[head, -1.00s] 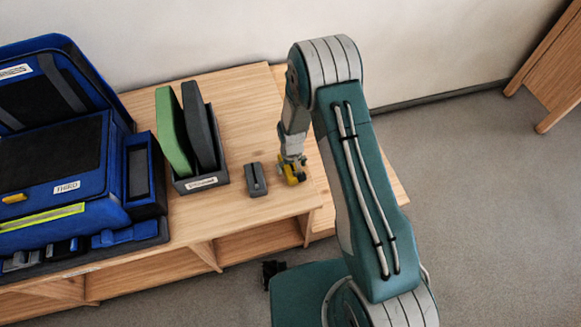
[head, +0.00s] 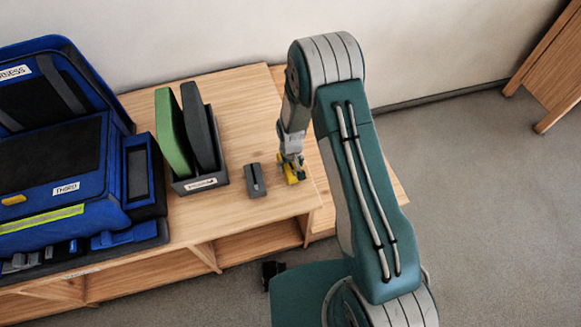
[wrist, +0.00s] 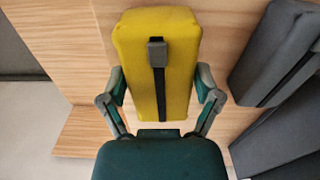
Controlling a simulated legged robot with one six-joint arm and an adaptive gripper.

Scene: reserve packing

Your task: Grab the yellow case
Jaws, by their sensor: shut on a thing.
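The yellow case (wrist: 180,75) has a black strap with a grey buckle and fills the middle of the wrist view. In the head view the yellow case (head: 291,174) is small and partly hidden by my gripper (head: 291,164), at the right end of the wooden bench. In the wrist view my gripper (wrist: 161,92) has one finger on each side of the case's lower part, shut on it. I cannot tell whether the case is still touching the bench top.
A grey case (head: 255,180) lies just left of my gripper on the bench (head: 240,104). Further left, a dark holder (head: 201,183) keeps a green slab (head: 171,130) and a dark slab (head: 200,125) upright. A large blue bag (head: 88,195) stands at the far left.

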